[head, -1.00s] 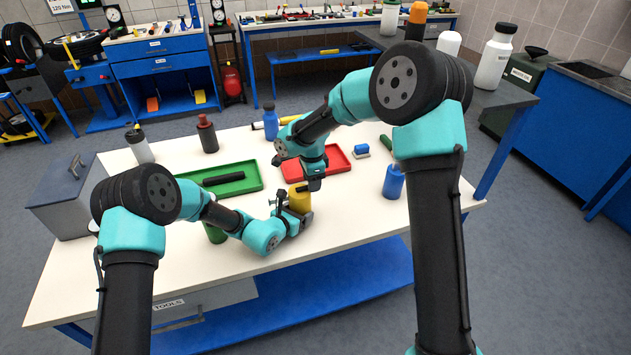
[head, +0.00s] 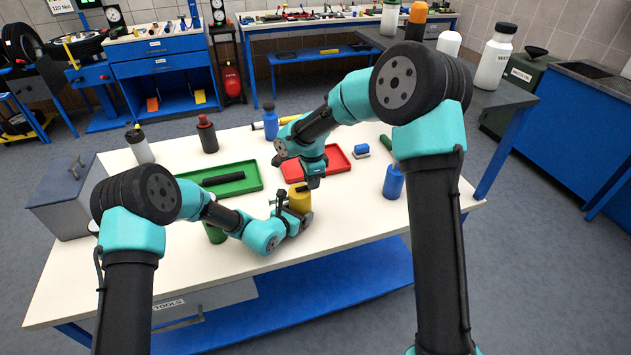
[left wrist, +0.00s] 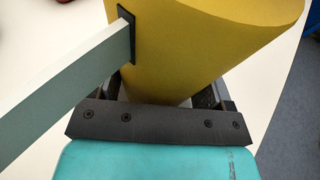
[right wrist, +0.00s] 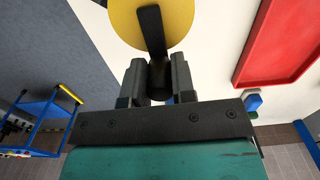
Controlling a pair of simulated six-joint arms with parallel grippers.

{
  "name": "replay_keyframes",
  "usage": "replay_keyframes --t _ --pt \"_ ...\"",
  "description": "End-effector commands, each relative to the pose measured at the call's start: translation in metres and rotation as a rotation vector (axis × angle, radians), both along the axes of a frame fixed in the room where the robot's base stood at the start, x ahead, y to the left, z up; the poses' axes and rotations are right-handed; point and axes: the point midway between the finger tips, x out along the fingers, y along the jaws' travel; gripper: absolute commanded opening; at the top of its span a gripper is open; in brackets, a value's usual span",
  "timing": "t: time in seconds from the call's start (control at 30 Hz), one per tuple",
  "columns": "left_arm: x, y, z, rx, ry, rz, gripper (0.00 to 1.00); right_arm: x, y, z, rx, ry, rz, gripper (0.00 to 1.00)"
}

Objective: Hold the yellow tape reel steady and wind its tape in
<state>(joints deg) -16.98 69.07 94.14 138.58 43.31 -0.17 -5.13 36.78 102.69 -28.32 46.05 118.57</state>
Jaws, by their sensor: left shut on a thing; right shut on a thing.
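The yellow tape reel (head: 299,202) stands upright near the middle of the white table. My left gripper (head: 301,210) is shut around its body, low down. In the left wrist view the reel (left wrist: 200,45) fills the upper part, and a pale tape (left wrist: 60,92) sticks out of a dark slot in its side. My right gripper (head: 313,184) is above the reel, shut on the crank's dark knob. In the right wrist view the crank arm (right wrist: 151,30) lies across the reel's round top (right wrist: 178,22), and the knob (right wrist: 160,86) is between the fingers.
A green tray (head: 250,179) with a dark tool lies left of the reel. A red tray (head: 337,160) lies behind it. A blue bottle (head: 393,183) stands to the right, and a green cylinder (head: 215,233) stands by my left arm. The table's front is clear.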

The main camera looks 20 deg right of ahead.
Motion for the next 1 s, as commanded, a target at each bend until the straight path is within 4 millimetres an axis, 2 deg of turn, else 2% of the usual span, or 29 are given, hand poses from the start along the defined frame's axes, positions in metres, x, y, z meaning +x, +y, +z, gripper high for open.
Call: replay_keyframes --t 0.4,0.77,1.0 --pt "0.000 0.000 0.000 0.001 -0.001 0.000 0.57 0.012 0.002 0.000 0.000 0.001 0.314 0.15" --pt "0.000 0.000 0.000 0.000 -0.001 -0.001 0.57 0.013 0.002 0.000 0.000 0.000 0.338 0.15" --pt "0.000 0.000 0.000 0.000 -0.001 -0.001 0.57 0.020 0.005 0.000 0.000 -0.001 0.503 0.15"
